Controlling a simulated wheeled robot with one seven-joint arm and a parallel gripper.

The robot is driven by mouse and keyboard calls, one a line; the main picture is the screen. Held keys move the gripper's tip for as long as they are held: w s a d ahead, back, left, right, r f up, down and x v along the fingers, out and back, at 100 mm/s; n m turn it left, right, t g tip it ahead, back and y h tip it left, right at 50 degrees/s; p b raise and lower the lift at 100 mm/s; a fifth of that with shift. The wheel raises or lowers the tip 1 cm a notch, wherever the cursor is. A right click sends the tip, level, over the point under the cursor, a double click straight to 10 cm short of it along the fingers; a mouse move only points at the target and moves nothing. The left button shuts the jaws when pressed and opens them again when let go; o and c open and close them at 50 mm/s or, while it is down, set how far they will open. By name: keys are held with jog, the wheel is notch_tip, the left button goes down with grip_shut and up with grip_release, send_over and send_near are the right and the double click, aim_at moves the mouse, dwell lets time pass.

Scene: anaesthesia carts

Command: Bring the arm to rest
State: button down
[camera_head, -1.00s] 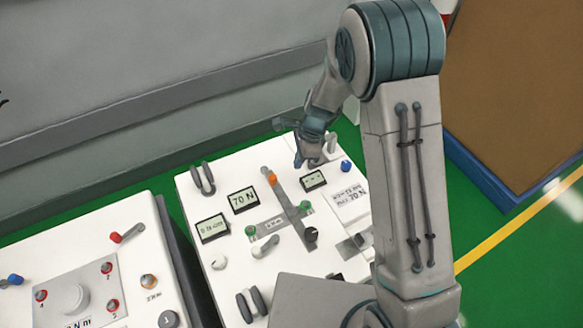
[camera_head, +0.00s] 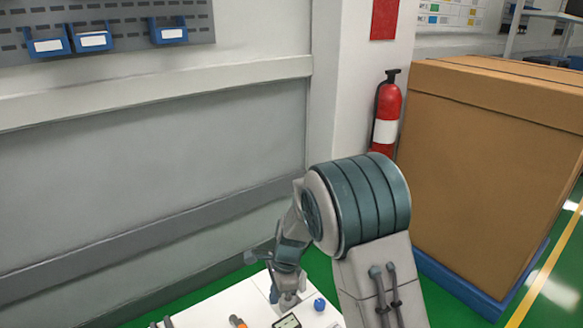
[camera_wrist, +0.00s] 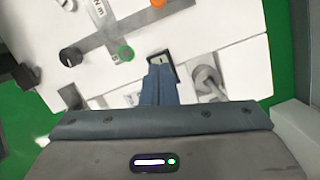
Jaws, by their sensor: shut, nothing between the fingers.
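My gripper (camera_wrist: 158,85) shows in the wrist view with its blue fingers together and nothing between them. It is over the white panel of a cart (camera_wrist: 225,35), in front of a small dark-framed display (camera_wrist: 162,60). In the head view my gripper (camera_head: 273,294) points down at the far part of the white cart top (camera_head: 235,301). My arm is bent, with its large elbow joint high over the right of the cart. Whether the fingertips touch the panel I cannot tell.
A grey wall (camera_head: 150,170) is behind. A fire extinguisher (camera_head: 386,112) and a large brown box (camera_head: 490,170) stand at the right.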

jog(key=s+d+r+n+t+p, duration=0.1)
jog(key=s+d+r+n+p, duration=0.1)
jog(key=s+d+r+n, duration=0.35)
jog(key=s+d+r+n+t+p, duration=0.1)
jog(key=s+d+r+n, duration=0.1)
jog(key=d+r, duration=0.65)
jog(key=s+d+r+n+t+h+p, duration=0.1)
jog(key=s+d+r+n+h+p, duration=0.1)
jog(key=s+d+r+n, duration=0.4)
jog(key=s+r, duration=0.4)
jog(key=s, duration=0.1)
jog(key=shift+s+d+t+h+p, duration=0.3)
jog(key=shift+s+d+t+p, duration=0.05)
jog(key=shift+s+t, duration=0.05)
